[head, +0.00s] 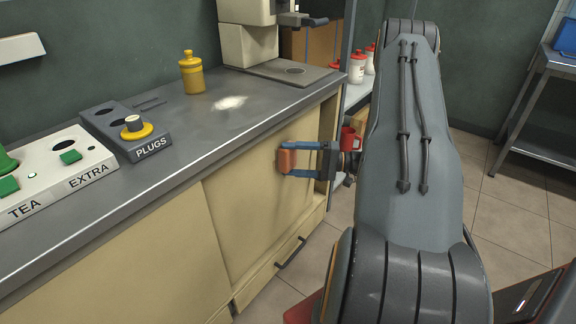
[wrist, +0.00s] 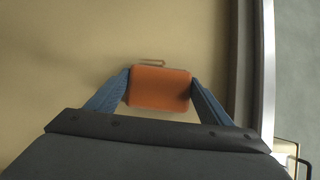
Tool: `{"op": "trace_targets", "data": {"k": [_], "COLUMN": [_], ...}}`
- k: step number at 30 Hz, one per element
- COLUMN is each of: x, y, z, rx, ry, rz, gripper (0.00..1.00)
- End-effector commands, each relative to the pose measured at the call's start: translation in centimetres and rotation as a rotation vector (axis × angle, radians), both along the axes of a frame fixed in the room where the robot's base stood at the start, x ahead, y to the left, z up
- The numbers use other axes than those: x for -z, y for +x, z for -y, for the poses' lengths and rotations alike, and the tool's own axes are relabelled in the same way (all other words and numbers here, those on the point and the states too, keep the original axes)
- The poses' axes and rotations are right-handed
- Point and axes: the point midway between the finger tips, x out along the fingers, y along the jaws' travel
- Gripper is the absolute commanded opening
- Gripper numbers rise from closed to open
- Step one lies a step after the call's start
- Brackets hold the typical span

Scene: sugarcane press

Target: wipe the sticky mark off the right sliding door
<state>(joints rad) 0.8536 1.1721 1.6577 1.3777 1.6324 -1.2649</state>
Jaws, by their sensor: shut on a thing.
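The right sliding door (head: 238,218) is a beige panel under the counter, and it fills most of the wrist view (wrist: 60,60). My gripper (head: 288,160) has its blue fingers shut on an orange sponge-like block (wrist: 160,88). The block (head: 286,161) is in front of the upper right part of the door, touching or very close to it; I cannot tell which. No clear sticky mark shows on the bare door; the block and gripper hide part of the panel.
A drawer handle (head: 291,253) sticks out below.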

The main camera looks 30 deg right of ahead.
Motion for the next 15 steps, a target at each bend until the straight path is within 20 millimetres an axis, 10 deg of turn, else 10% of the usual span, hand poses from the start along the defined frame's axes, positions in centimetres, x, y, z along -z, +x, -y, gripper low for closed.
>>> {"op": "trace_targets", "data": {"k": [15], "x": [-0.2], "y": [-0.2], "z": [-0.6], "rx": [0.000], "ry": [0.001], "rz": [-0.001], "gripper": [0.56]}}
